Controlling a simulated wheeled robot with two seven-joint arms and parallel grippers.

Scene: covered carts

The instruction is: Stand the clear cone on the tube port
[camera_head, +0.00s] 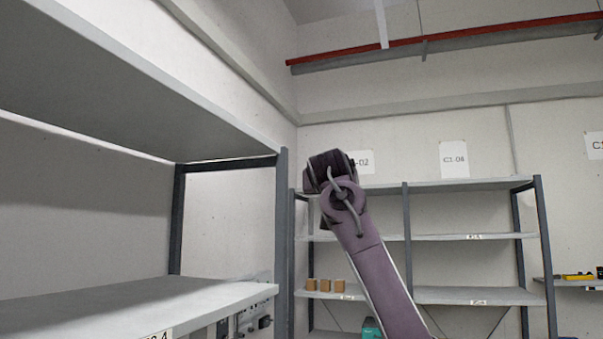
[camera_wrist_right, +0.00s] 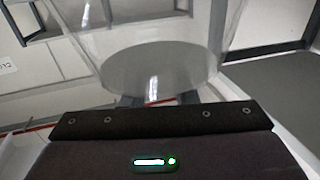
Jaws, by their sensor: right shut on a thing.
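In the right wrist view, a clear cone (camera_wrist_right: 160,70) stands out as a see-through shape with a greyish oval and faint slanted edges. My right gripper (camera_wrist_right: 148,99) is shut on the cone; only small dark parts of its fingers show, above the black edge of its body. The exact grip on the cone is hard to make out. In the head view, only a raised purple part of my arm shows, with no fingertips or cone visible. I cannot make out the tube port in either view. My left gripper is in neither view.
A large grey shelf (camera_head: 120,300) stands close at the left. A farther rack (camera_head: 470,296) stands at the back wall, with several small tan boxes (camera_head: 325,285) on it. A red pipe (camera_head: 460,37) runs high along the wall.

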